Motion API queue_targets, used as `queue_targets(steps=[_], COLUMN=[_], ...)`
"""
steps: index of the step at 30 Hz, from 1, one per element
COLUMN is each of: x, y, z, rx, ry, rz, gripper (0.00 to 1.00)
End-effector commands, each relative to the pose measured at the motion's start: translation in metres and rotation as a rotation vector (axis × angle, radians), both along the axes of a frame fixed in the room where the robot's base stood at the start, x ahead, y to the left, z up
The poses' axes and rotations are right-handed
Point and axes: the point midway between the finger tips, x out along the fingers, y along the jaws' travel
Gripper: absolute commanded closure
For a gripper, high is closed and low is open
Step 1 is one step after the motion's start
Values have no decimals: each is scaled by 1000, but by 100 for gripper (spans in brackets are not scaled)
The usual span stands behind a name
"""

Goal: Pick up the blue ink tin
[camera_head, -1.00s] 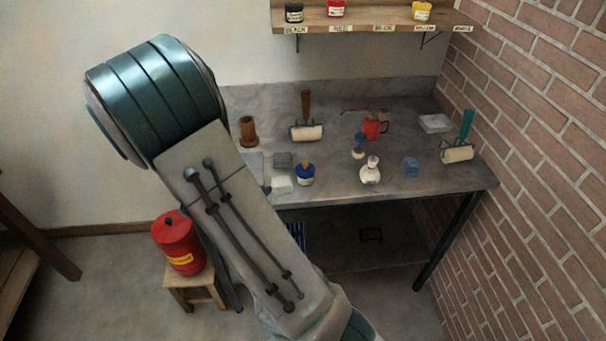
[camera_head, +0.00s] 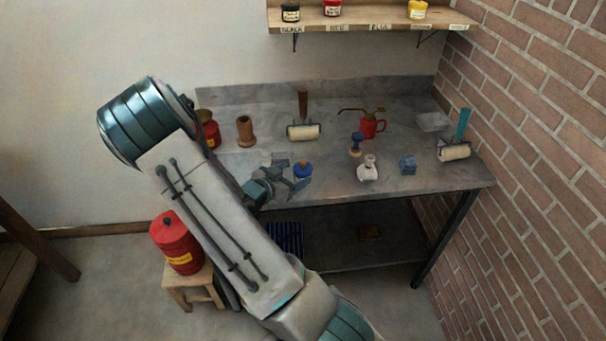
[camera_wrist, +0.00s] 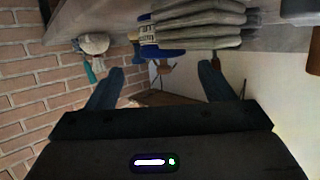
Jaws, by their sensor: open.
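In the wrist view my gripper (camera_wrist: 160,82) shows two spread fingers.
The wall shelf (camera_head: 360,22) holds black, red and yellow tins.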

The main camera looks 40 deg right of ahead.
Motion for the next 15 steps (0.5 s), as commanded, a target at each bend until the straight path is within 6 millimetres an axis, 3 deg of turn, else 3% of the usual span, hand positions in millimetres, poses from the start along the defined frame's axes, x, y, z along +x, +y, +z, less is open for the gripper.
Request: queue_targets(steps=[9,15], x=[12,14], y=[-35,-43], z=[-17,-21], rx=[0,1], ry=[1,1], rz=[-4,-1], gripper=[25,25])
